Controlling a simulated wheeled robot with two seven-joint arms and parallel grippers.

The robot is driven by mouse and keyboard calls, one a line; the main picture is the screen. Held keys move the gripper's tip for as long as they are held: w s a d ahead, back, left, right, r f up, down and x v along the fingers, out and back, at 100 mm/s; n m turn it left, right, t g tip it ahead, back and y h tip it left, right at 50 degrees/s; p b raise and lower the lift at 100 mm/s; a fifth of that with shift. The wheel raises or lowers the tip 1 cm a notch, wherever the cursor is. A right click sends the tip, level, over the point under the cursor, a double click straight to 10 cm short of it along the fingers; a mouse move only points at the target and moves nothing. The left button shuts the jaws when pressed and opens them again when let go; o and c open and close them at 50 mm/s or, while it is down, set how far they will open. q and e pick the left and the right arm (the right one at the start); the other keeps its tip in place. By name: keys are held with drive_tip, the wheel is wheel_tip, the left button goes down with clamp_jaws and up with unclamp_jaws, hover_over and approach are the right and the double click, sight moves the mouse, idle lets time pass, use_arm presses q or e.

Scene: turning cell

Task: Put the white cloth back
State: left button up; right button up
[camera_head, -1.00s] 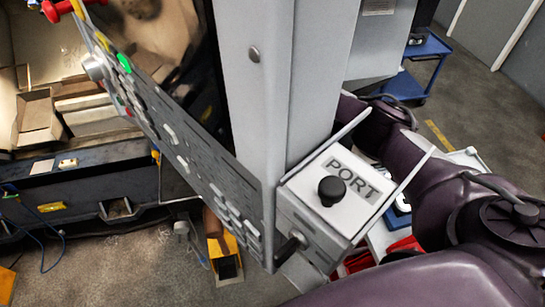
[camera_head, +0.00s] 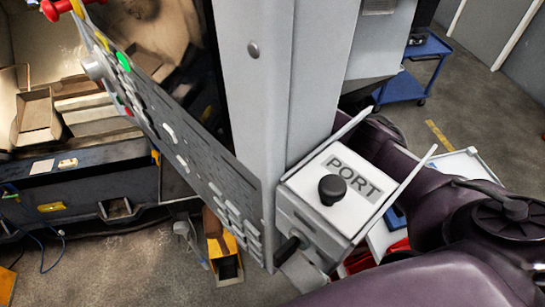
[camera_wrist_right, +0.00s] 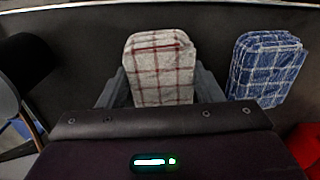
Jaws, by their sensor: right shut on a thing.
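The white cloth (camera_wrist_right: 160,60), with dark red check lines, shows in the right wrist view as a folded pad between the two fingers of my right gripper (camera_wrist_right: 158,82). The fingers are closed against its two sides. The lower end of the cloth is hidden behind the gripper body. In the head view the cloth and my right gripper are hidden; only my right arm shows at the right. My left gripper is not in view.
A blue checked cloth (camera_wrist_right: 267,70) lies just right of the white one. A red thing (camera_wrist_right: 307,143) is at the lower right. In the head view, a PORT box (camera_head: 335,180) and machine column (camera_head: 278,80) stand close to my right arm. A blue cart (camera_head: 410,80) stands behind.

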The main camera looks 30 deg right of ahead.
drive_tip(key=shift+f, duration=0.2)
drive_tip(key=o, duration=0.9)
drive_tip(key=shift+o, duration=0.2)
